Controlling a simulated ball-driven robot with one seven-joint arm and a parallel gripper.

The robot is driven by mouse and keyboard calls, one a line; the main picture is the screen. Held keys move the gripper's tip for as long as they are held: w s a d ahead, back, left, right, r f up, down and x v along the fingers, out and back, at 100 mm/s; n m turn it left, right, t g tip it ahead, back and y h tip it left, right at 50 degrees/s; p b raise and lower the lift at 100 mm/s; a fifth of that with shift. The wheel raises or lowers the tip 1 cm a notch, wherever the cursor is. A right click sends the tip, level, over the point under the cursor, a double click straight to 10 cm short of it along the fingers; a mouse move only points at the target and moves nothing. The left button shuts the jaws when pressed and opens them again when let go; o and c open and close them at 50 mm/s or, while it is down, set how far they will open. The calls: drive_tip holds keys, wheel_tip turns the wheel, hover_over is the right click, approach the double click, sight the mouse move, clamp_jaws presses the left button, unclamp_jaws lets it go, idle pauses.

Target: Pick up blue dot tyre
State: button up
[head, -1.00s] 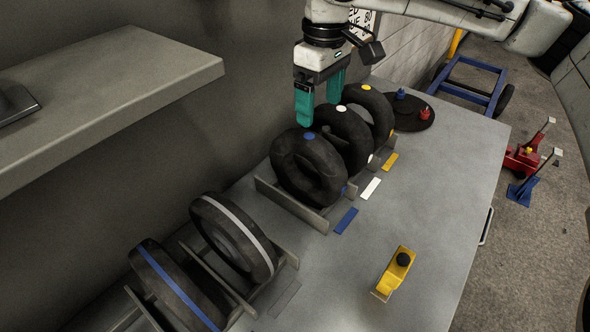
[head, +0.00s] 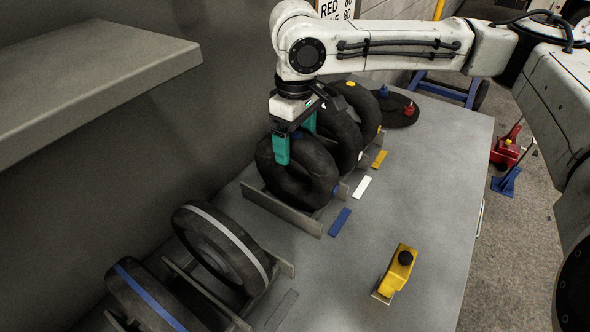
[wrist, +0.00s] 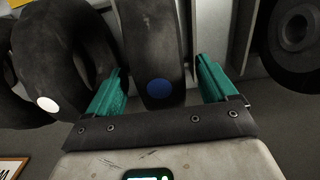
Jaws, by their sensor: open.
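The blue dot tyre (head: 291,178) stands upright in the rack on the bench, nearest me of the dotted tyres. In the wrist view the blue dot tyre (wrist: 151,45) lies between the two teal fingers, its blue dot facing the camera, with a gap showing on each side. My gripper (head: 296,143) is open and down over the top of this tyre; it also shows in the wrist view (wrist: 162,88).
The white dot tyre (wrist: 60,60) stands close beside one finger. The yellow dot tyre (head: 362,108) is behind it. Striped tyres (head: 222,250) stand in a nearer rack. A grey shelf (head: 90,65) overhangs at left. A yellow device (head: 397,272) sits on the open bench at right.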

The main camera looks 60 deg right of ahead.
drive_tip(key=shift+f, duration=1.6)
clamp_jaws()
